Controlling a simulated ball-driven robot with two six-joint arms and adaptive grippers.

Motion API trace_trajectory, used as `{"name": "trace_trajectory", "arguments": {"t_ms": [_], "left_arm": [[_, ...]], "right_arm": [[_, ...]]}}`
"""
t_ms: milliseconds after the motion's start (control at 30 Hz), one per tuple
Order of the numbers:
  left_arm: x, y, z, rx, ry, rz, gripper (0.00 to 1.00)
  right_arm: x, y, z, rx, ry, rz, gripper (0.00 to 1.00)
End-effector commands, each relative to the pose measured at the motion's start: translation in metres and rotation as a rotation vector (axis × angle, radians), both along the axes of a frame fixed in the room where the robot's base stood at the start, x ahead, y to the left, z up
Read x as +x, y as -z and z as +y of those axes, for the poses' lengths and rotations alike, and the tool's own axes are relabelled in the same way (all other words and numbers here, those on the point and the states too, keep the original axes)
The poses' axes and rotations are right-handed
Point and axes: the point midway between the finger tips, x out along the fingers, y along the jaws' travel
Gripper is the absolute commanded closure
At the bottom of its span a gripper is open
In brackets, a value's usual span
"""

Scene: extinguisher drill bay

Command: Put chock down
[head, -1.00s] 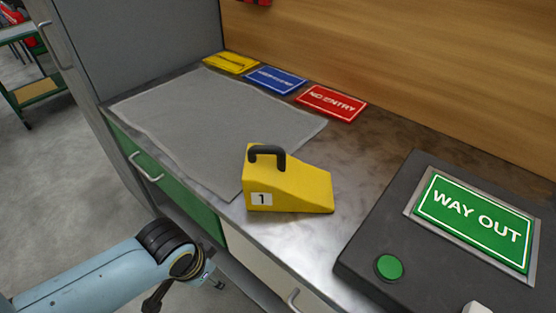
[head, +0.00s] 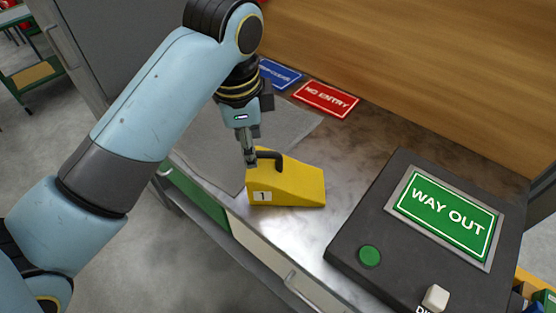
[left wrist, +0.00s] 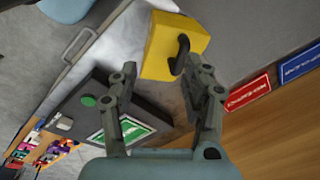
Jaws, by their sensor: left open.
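The yellow wedge-shaped chock (head: 295,186), with a black handle and a label "1", sits on the metal worktop (head: 305,237) near its front edge. My left gripper (head: 250,163) is just above and behind the handle's left end in the head view, pointing down. In the left wrist view the open fingers (left wrist: 165,85) spread apart, with the chock (left wrist: 160,52) and its handle beyond and between their tips. The fingers look empty; whether one touches the handle I cannot tell. My right gripper is not in view.
A black box with a green WAY OUT sign (head: 444,214) and green button (head: 370,255) stands right of the chock. A grey mat (head: 215,150) lies left, partly behind my arm. Red (head: 326,99) and blue (head: 281,73) signs lie along the wooden back wall.

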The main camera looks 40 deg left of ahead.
Motion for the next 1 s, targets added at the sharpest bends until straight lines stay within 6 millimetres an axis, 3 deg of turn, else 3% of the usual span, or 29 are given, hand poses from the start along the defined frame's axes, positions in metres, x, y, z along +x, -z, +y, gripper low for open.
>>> {"name": "trace_trajectory", "arguments": {"t_ms": [133,333,1000], "left_arm": [[0.041,-0.013,-0.007,-0.001,0.219,0.059,0.52],[0.062,-0.019,-0.012,-0.006,0.382,0.109,0.52],[0.067,0.070,-0.015,-0.005,0.387,0.111,0.52]], "right_arm": [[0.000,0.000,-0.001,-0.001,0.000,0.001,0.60],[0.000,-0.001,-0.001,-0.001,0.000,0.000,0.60],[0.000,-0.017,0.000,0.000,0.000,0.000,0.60]]}}
